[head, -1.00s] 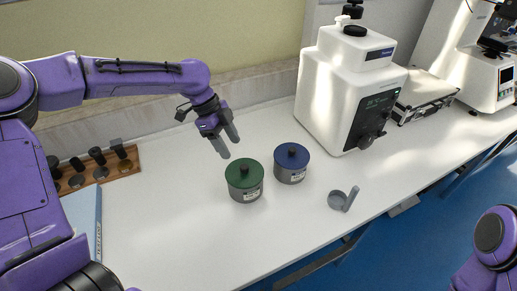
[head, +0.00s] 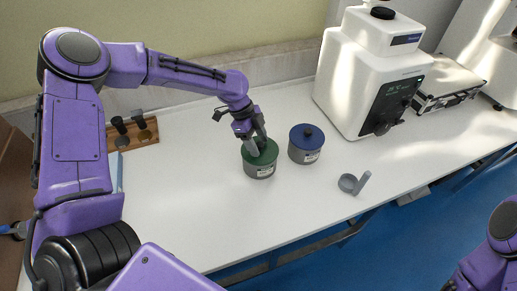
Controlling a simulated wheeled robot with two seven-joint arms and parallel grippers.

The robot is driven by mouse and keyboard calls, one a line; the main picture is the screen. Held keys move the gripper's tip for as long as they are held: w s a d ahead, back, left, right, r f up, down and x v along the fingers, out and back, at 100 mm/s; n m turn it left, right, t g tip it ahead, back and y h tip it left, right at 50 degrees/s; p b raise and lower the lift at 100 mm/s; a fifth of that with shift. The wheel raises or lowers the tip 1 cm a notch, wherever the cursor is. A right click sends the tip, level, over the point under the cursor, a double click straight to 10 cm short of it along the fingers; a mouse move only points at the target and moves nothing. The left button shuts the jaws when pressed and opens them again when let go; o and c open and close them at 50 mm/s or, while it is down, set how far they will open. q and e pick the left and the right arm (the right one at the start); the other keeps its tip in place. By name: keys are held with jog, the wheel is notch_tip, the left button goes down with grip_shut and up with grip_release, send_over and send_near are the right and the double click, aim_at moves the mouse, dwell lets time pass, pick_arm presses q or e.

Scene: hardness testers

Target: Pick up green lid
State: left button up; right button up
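The green lid (head: 268,154) sits on a grey round container (head: 260,170) with a white label, on the white bench. My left gripper (head: 257,147) is right at the lid, pointing down with its two fingers around the place of the lid's knob. The fingers hide the knob, so I cannot tell whether they are closed on it. My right arm shows at the lower right edge, but its gripper is out of view.
A similar container with a blue lid (head: 307,134) stands close to the right. A grey scoop-like dish (head: 350,184) lies further right. A white tester (head: 372,80) stands behind at the right. A wooden rack (head: 140,134) is at the left. The front of the bench (head: 210,220) is clear.

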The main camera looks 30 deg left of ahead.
pick_arm(q)
jog(key=c, duration=0.5)
jog(key=shift+w+f, duration=0.1)
jog(key=shift+w, duration=0.1)
grip_shut()
